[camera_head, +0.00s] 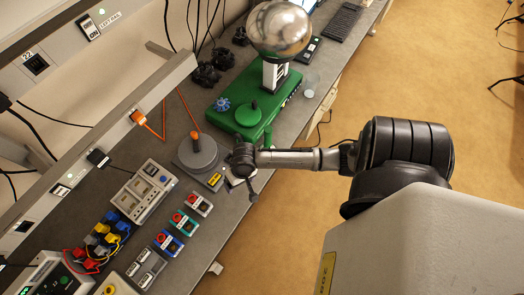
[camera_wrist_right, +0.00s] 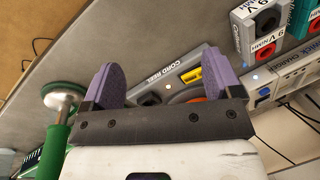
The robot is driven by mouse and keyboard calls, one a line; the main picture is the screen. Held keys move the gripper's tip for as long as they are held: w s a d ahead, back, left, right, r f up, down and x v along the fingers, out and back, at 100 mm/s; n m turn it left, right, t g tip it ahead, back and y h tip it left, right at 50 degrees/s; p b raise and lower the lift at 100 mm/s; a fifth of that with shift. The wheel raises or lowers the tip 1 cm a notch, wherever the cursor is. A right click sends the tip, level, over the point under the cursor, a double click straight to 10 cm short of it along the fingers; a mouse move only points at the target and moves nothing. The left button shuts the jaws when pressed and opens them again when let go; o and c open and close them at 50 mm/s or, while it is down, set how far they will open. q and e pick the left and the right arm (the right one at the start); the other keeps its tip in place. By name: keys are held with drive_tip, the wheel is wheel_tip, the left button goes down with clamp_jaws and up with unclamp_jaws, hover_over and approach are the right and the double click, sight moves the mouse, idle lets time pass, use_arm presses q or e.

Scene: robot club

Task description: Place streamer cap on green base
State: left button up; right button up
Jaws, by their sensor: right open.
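A green base (camera_head: 277,100) stands on the bench in the head view, carrying a column and a large shiny metal sphere (camera_head: 280,30). A small blue spiky piece (camera_head: 222,103) sits at its left edge; I cannot tell for sure whether this is the streamer cap. My right gripper (camera_head: 244,170) is over the bench, in front of the green base and beside the cord reel. In the right wrist view its purple fingers (camera_wrist_right: 162,85) are apart, with nothing held between them. A green rod with a silver disc (camera_wrist_right: 62,97) shows left of the fingers. My left gripper is not in view.
The cord reel (camera_head: 197,152) has an orange knob and is close to my right gripper. Small battery blocks (camera_head: 184,222), a grey charger (camera_head: 144,190) and coloured leads (camera_head: 103,240) stand nearer. A wall rail with hanging cables borders the bench on the left.

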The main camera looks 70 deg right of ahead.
drive_tip(key=s+a+r+n+t+h, duration=0.1)
drive_tip(key=s+a+r+n+t, duration=0.1)
drive_tip(key=s+a+r+n, duration=0.5)
drive_tip(key=s+r+n, duration=0.2)
drive_tip(key=s+r, duration=0.1)
drive_tip(key=s, duration=0.1)
drive_tip(key=shift+a+r+n+h, duration=0.25)
drive_tip(key=shift+a+n+h, duration=0.05)
drive_tip(key=shift+a+h, duration=0.1)
drive_tip(key=shift+r+p, duration=0.35)
